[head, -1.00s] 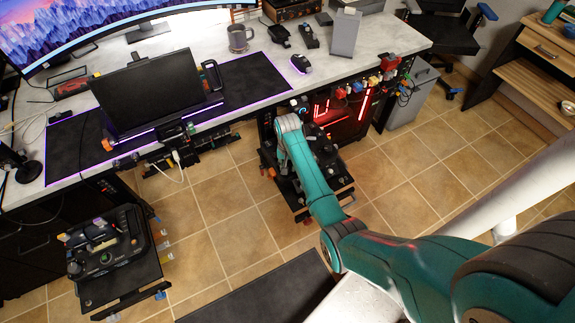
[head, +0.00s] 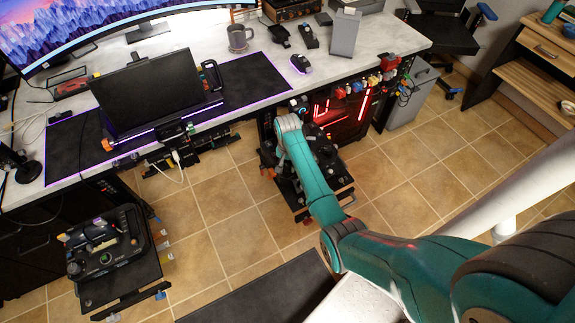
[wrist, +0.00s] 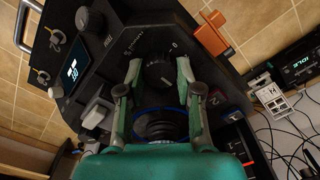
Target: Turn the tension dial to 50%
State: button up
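In the wrist view a round black dial (wrist: 157,74) with a pale pointer mark sits on a dark panel, with a "0" printed near it. The other print beside it is too small to read surely, so I cannot tell that it is the tension dial. My gripper (wrist: 159,66) is open, one fingertip on each side of this dial. I see gaps and cannot confirm contact. In the head view the control unit (head: 330,178) stands below the desk, partly hidden by my arm, and the gripper is hidden there.
Loose cables (wrist: 290,140) lie at right. A second control unit (head: 105,245) stands at left. The tiled floor between is clear.

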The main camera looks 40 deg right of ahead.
aim_at(287, 167)
jog(key=o, duration=0.4)
jog(key=shift+c, duration=0.2)
notch_tip(287, 167, up, 12)
jog(key=shift+a+f, duration=0.1)
dwell(0.7)
